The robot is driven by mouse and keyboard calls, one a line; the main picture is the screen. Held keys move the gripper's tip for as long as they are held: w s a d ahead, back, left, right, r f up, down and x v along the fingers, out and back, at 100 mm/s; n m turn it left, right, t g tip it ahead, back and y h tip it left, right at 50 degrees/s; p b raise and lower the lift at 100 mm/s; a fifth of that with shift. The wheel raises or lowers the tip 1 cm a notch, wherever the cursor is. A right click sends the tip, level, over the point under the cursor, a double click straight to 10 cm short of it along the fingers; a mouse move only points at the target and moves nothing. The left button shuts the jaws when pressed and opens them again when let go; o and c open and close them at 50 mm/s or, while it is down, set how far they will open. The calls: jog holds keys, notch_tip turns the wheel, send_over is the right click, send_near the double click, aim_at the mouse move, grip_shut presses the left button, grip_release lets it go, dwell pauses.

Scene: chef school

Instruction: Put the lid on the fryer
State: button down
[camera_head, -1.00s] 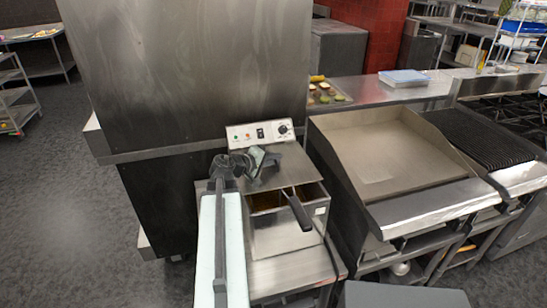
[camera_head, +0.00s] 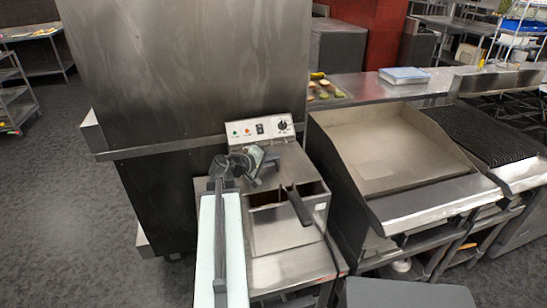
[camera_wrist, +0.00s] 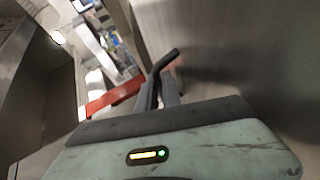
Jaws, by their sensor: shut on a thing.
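The fryer (camera_head: 283,237) is a steel box with a control panel at its back, left of the griddle in the head view. Its front opening shows a dark well, and a black basket handle (camera_head: 299,206) sticks out over the front. The lid (camera_head: 291,164) appears as a flat steel sheet over the rear part of the fryer. My gripper (camera_head: 252,163) is at the lid's left part, shut on it; its fingers hide the contact.
A tall steel cabinet (camera_head: 190,70) stands close behind and left of the fryer. A griddle (camera_head: 385,150) and a ribbed grill (camera_head: 475,135) stand to the right. Food pieces (camera_head: 325,91) lie on the back counter. Open floor (camera_head: 60,200) is at the left.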

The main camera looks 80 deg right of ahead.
jog(key=shift+f, duration=0.1)
jog(key=c, duration=1.5)
grip_release()
jog(key=shift+o, duration=0.2)
jog(key=shift+a, duration=0.2)
